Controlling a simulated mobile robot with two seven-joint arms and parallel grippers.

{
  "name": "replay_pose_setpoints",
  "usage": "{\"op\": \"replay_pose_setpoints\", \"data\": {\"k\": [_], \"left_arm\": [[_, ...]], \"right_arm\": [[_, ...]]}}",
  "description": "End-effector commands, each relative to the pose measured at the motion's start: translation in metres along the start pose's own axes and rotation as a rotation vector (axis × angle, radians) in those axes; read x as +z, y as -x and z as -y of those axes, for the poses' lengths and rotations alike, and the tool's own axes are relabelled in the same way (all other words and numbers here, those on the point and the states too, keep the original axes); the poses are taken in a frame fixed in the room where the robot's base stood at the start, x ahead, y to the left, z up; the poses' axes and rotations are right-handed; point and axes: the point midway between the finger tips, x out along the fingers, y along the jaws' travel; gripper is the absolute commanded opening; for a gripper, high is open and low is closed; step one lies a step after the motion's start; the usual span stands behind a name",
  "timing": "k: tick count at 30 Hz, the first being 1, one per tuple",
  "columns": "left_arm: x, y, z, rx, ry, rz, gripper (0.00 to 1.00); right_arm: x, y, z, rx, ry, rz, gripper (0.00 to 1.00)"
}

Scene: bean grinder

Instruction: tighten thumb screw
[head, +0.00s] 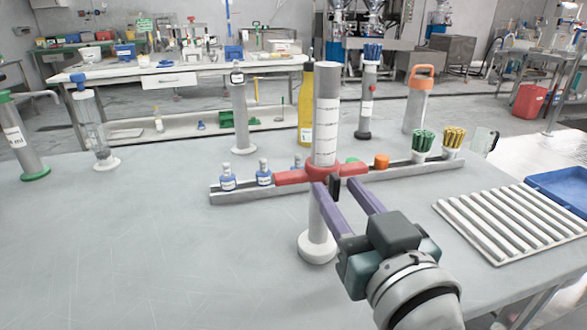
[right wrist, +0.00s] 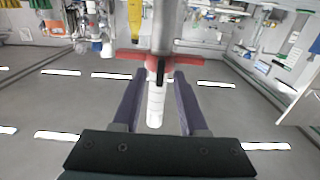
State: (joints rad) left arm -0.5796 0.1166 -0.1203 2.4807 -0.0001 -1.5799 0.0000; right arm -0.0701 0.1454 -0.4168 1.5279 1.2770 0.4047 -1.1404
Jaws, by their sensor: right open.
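The grinder (head: 326,110) is an upright grey cylinder with printed marks, on a white round base (head: 317,247). A red collar (head: 322,170) with bars to both sides rings it. A small black upright piece (head: 334,189), apparently the thumb screw, sticks out at the collar's front. My right gripper (head: 337,186) is open, its purple fingers reaching toward the collar with the black piece between their tips. In the right wrist view the black piece (right wrist: 160,72) lies between the spread fingers (right wrist: 158,76), apart from both. My left gripper is not in view.
A grey rail (head: 290,188) behind the grinder carries small blue-labelled bottles (head: 228,178) and brush cups (head: 423,142). A ribbed white rack (head: 510,220) and a blue tray (head: 560,188) lie at the right. The table's left front is clear.

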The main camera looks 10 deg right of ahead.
Motion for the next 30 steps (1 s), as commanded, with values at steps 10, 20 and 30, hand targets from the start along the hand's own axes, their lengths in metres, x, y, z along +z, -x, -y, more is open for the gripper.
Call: {"op": "replay_pose_setpoints", "data": {"k": [10, 20, 30], "left_arm": [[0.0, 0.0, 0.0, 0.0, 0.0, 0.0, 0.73], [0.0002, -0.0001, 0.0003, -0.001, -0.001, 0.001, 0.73], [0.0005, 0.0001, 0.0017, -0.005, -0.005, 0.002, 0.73]], "right_arm": [[0.0, 0.0004, 0.0, 0.0, 0.0, 0.0, 0.12], [0.0, 0.0005, 0.0, 0.0, 0.0, 0.0, 0.0], [0.0, 0.0005, -0.0001, 0.0, -0.009, 0.0, 0.0]]}}
